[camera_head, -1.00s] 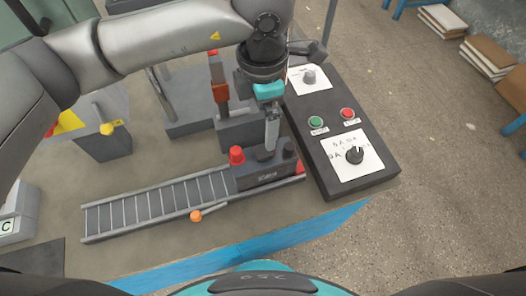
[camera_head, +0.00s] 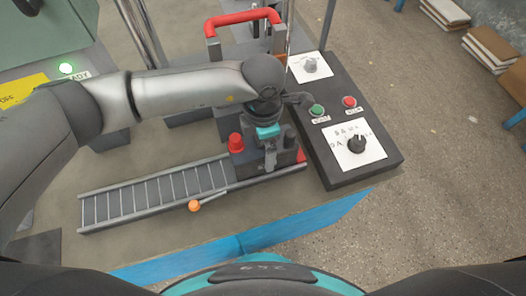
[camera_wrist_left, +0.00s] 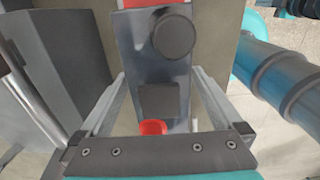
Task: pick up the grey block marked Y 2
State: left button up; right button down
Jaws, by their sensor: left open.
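A dark grey block (camera_head: 245,168) with a red knob and black knobs sits at the right end of the slatted rail. My left gripper (camera_head: 270,160) points down over it and hides part of it. In the left wrist view a grey body (camera_wrist_left: 143,60) with a round black knob, a dark square piece and a red knob lies between the two open fingers of my left gripper (camera_wrist_left: 160,85). I cannot tell whether the fingers touch it. I cannot read a Y 2 marking in any view. My right gripper is not in view.
The slatted rail (camera_head: 150,198) runs left, with an orange knob (camera_head: 194,206) at its front edge. A control box (camera_head: 345,125) with dials and green and red buttons stands close on the right. A red handle (camera_head: 243,18) rises behind. The table's blue front edge (camera_head: 290,225) is near.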

pick_arm(q)
jog(key=shift+f, duration=0.15)
jog(key=shift+c, duration=0.4)
grip_shut()
jog(key=shift+w+d+r, duration=0.1)
jog(key=shift+r, duration=0.1)
dwell(0.3)
